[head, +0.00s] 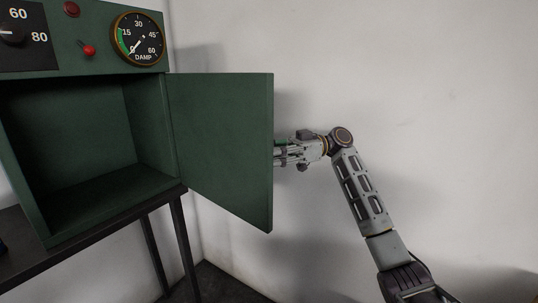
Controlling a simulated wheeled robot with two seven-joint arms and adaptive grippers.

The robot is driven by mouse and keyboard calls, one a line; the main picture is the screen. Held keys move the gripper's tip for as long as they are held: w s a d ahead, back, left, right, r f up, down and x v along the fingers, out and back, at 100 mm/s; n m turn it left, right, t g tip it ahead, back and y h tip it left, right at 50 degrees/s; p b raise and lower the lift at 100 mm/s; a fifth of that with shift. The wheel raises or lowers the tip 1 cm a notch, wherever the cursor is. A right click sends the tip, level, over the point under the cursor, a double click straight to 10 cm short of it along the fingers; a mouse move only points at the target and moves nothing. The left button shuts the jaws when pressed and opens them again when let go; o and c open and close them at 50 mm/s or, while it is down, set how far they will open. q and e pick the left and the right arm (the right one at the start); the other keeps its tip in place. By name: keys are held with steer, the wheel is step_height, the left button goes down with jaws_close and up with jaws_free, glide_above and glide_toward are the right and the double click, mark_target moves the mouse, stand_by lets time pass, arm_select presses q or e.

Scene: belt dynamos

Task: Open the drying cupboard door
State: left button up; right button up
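The drying cupboard (155,122) is a green box with an empty-looking dark interior. Its green door (222,140) is hinged on the right and stands swung wide open to the right. My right gripper (279,152) is at the door's free edge, with its fingertips partly hidden behind the door. I cannot tell whether it touches the door or whether its fingers are open or shut. A small green piece shows by the fingers. My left gripper is out of view.
A dark table (100,227) on thin legs carries the cupboard. Above the opening are a round DAMP gauge (138,38), a red-knobbed lever (89,50) and a black dial (14,36). A bare white wall (430,90) stands behind my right arm.

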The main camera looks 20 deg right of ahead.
steer(key=d, duration=0.7)
steer(key=shift+w+d, duration=0.15)
steer(key=shift+w, duration=0.1)
stand_by(0.5)
arm_select(q)
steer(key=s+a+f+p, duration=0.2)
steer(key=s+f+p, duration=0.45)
steer(key=p, duration=0.95)
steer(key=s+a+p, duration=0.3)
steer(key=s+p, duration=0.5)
steer(key=p, duration=0.1)
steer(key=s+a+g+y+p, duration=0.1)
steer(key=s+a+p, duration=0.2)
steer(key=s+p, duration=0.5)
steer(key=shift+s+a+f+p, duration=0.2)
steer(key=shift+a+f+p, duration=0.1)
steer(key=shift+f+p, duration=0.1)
arm_select(e)
step_height(320, 180, up, 34)
steer(key=shift+f, duration=0.25)
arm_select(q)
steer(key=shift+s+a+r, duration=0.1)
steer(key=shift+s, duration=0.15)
arm_select(e)
steer(key=shift+r, duration=0.2)
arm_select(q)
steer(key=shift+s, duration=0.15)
